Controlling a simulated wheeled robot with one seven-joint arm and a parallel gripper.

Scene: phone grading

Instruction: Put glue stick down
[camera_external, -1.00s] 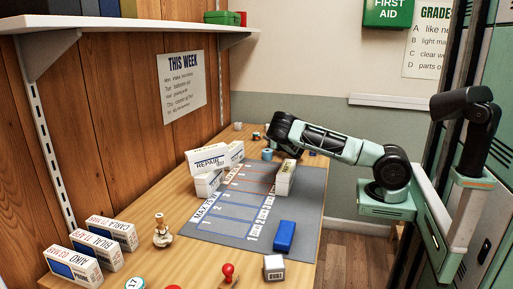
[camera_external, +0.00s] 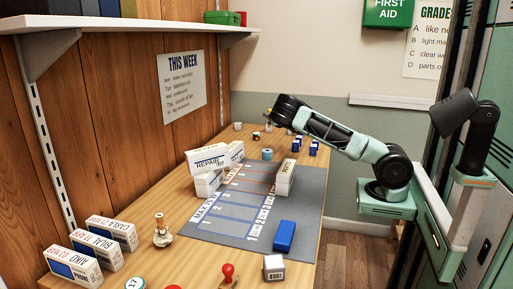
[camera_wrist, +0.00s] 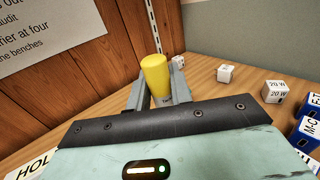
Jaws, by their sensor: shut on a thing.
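The glue stick, with a yellow top, stands between the two grey fingers of my gripper (camera_wrist: 160,95) in the wrist view (camera_wrist: 156,75). My gripper is shut on it. Its lower part is hidden by the fingers and the wrist housing. In the external view my gripper (camera_external: 270,118) is over the far end of the wooden bench (camera_external: 180,262), and the glue stick (camera_external: 269,127) shows small and pale below it. I cannot tell whether its base touches the bench.
White cubes (camera_wrist: 275,91) and blue boxes (camera_wrist: 311,118) lie right of my gripper in the wrist view. A teal roll (camera_external: 267,154) stands nearer on the bench. The grey mat (camera_external: 255,232) holds white boxes (camera_external: 285,178) and a blue block (camera_external: 284,236). The wood wall is at left.

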